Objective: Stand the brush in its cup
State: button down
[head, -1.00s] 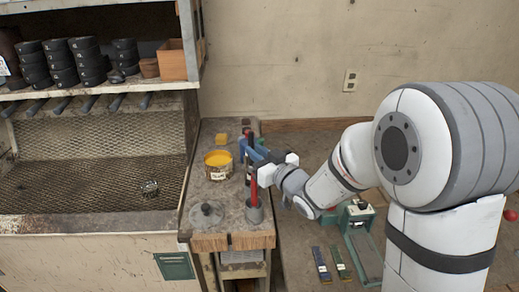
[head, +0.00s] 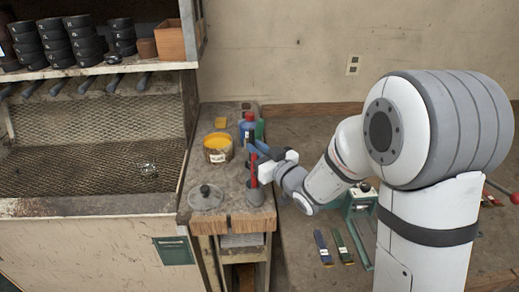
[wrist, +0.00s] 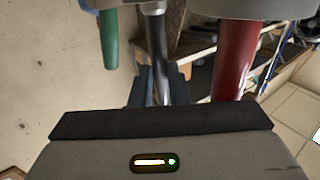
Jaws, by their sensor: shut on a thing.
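The brush is most likely the slim dark rod with a metal upper part (wrist: 157,60), between my blue-grey fingers in the wrist view. My gripper (head: 258,150) is shut on it above the front of the narrow bench. In the head view the held rod is mostly hidden by the fingers and a red handle. This red handle (head: 254,172) also shows in the wrist view (wrist: 235,60), right of the rod. It stands upright at a small grey cup (head: 254,196) near the bench's front edge. I cannot see the rod's lower end.
A blue bottle with a red cap (head: 248,126) stands behind my gripper. Shelves of black rolls (head: 85,40) are at the left.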

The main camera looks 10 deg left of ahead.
jog(key=c, duration=1.3)
grip_release()
jog(key=b+v, duration=0.1)
jog(key=v, duration=0.6)
jog(key=shift+s+d+b, duration=0.25)
jog(key=shift+d+b, duration=0.1)
